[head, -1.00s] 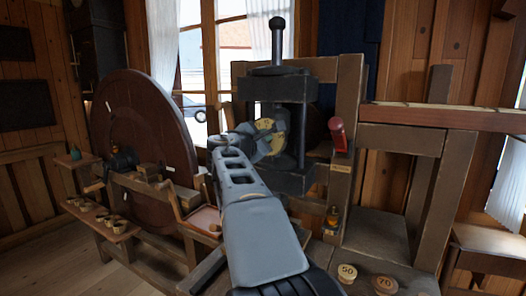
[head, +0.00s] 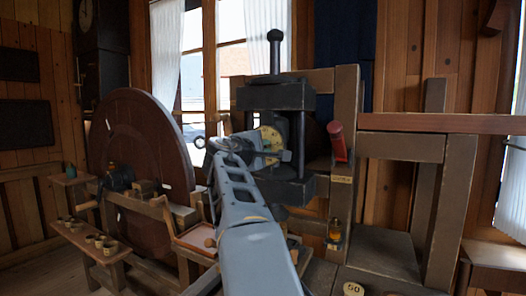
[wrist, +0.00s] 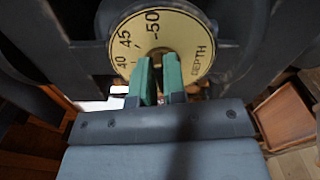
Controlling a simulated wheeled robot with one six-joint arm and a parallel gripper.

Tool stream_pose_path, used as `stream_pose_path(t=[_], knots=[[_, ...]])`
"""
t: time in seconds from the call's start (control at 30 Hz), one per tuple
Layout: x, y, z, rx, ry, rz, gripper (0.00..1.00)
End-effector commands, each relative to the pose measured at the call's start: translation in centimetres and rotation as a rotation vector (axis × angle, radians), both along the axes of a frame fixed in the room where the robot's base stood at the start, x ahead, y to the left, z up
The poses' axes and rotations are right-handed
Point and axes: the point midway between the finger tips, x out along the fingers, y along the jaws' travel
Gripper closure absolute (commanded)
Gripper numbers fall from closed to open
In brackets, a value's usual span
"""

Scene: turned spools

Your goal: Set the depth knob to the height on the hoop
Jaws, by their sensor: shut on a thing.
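The depth dial (wrist: 190,30) is a pale yellow disc marked DEPTH, with 40, 45 and 50 along its upper left. It also shows on the dark press in the head view (head: 272,137), partly behind my arm. My gripper (wrist: 161,60) has its two green fingers in front of the dial's lower middle. They are shut on the depth knob, which is mostly hidden between and behind them. The 50 is near the top, just left of centre. I cannot make out a hoop or a height written on one.
The dark press (head: 275,100) stands in a wooden frame, with a red handle (head: 337,141) at its right. A large brown wheel (head: 135,145) and a shelf of small cups (head: 95,240) are at the left. A disc marked 50 (head: 353,288) sits at the bottom edge.

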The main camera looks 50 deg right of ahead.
Motion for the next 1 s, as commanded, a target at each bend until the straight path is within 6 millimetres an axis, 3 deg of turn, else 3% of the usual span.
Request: stream_pose_path(t=[0.4,0.43,0.7,1.0], knots=[[0.06,0.00,-0.14,0.004,-0.003,-0.001,1.00],[0.06,0.00,-0.14,0.004,-0.003,-0.001,0.87],[0.01,-0.03,-0.08,0.003,-0.003,-0.001,0.63],[-0.08,0.37,-0.05,0.001,-0.005,0.000,0.63]])
